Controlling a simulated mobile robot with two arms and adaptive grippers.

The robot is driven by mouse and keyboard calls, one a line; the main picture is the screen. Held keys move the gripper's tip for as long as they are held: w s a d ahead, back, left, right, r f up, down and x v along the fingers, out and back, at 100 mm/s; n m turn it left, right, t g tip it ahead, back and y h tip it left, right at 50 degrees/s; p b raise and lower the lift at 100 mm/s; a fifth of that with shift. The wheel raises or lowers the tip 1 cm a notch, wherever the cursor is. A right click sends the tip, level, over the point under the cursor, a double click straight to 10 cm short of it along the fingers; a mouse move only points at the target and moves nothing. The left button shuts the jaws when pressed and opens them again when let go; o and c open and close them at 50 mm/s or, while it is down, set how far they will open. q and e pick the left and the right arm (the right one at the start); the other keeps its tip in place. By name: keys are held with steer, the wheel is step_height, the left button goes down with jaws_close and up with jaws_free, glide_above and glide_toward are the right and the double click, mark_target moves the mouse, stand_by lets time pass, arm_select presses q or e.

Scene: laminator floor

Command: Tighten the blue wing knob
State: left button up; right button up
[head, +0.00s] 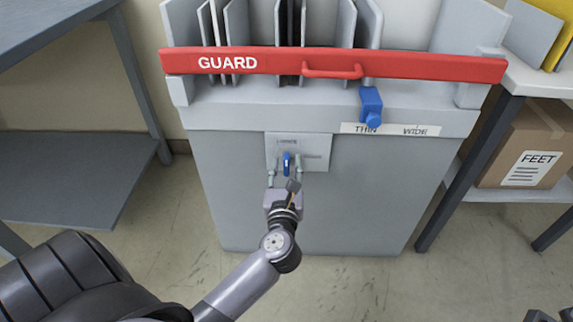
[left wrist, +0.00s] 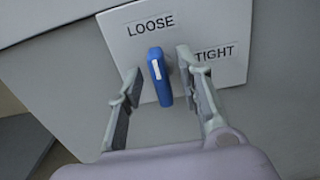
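The blue wing knob (head: 286,163) is on a white label plate (head: 317,148) on the front of the grey machine. In the left wrist view the knob (left wrist: 159,77) has a white stripe and stands close to upright, beneath the word LOOSE; TIGHT is printed to its right. My left gripper (head: 285,172) is in front of the plate. In the left wrist view its two fingers (left wrist: 158,88) are spread, one on each side of the knob, with visible gaps. My right gripper is not clearly in view; only a small dark part shows at the bottom right corner.
A red GUARD bar (head: 420,66) with a handle crosses the machine's top. A blue slider (head: 370,106) sits above the THIN and WIDE label (head: 391,129). A grey shelf (head: 75,178) stands at left, and a cardboard box (head: 524,143) sits on the right shelf.

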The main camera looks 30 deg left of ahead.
arm_select(q)
steer(key=shift+x, duration=0.9)
steer(key=shift+c, duration=0.2)
jaws_close()
